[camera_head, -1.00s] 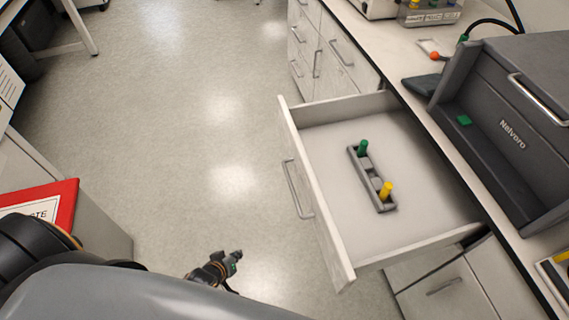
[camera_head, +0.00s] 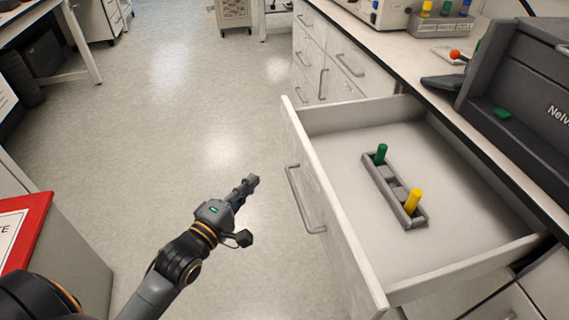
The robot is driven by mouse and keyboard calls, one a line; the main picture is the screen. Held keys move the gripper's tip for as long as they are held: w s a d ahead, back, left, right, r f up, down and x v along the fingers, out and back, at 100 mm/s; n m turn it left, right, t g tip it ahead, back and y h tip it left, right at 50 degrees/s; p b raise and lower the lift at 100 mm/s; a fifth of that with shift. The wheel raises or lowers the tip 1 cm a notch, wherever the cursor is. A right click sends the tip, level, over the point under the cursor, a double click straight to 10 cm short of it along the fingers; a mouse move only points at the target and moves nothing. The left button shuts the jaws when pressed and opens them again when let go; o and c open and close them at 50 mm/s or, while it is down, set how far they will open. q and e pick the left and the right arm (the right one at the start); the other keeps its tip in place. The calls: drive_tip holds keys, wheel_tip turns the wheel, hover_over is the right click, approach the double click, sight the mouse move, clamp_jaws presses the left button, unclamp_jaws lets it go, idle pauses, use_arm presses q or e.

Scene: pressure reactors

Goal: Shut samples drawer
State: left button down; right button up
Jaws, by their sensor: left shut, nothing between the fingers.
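The samples drawer (camera_head: 335,215) is pulled out from the cabinet under the counter, with a metal handle (camera_head: 303,200) on its front. Inside it lies a grey rack (camera_head: 385,183) holding a green-capped tube (camera_head: 381,154) and a yellow-capped tube (camera_head: 413,201). My left gripper (camera_head: 250,182) is shut and empty. It is over the open floor, left of the drawer front and apart from the handle. My right gripper is not in view.
The counter (camera_head: 465,120) carries a dark grey reactor unit (camera_head: 520,110). Closed drawers (camera_head: 330,60) stand beyond the open one. A red-edged bin or sign (camera_head: 28,230) is at the lower left. The floor (camera_head: 180,130) between is clear.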

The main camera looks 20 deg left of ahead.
use_arm(q)
approach(293, 150)
drive_tip(key=w+a, duration=0.2)
drive_tip(key=w, duration=0.1)
drive_tip(key=shift+w+d+b, duration=0.7)
drive_tip(key=shift+w+d, duration=0.35)
drive_tip(key=shift+d, duration=0.15)
drive_tip(key=shift+w+d, duration=0.2)
drive_tip(key=shift+d, duration=0.1)
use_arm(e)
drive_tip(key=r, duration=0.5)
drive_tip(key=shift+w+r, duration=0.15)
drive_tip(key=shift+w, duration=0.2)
